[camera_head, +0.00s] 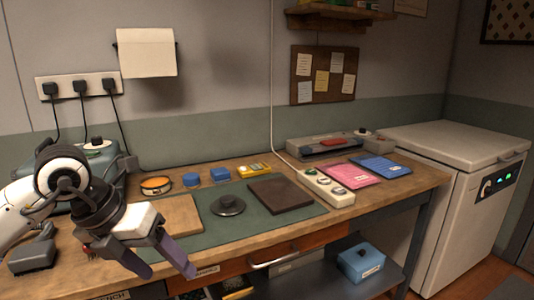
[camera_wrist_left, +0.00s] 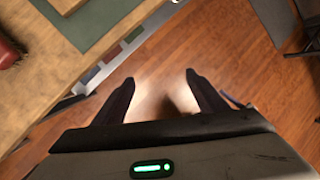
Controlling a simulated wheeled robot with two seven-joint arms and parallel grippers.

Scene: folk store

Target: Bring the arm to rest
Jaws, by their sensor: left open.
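My left arm comes in from the left in the head view. Its gripper (camera_head: 166,262) hangs at the front left edge of the workbench, fingers pointing down and toward the front. In the left wrist view the two fingers of the gripper (camera_wrist_left: 160,84) are spread apart with only wooden floor (camera_wrist_left: 190,50) beyond them. The gripper is open and empty. My right gripper does not show in either view.
The workbench (camera_head: 415,181) carries a green mat (camera_head: 285,221), a dark slab (camera_head: 281,194), a black round lidded piece (camera_head: 228,205), blue blocks and a power strip (camera_head: 327,188). A white chest freezer (camera_head: 450,190) stands at right. Floor before the bench looks clear.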

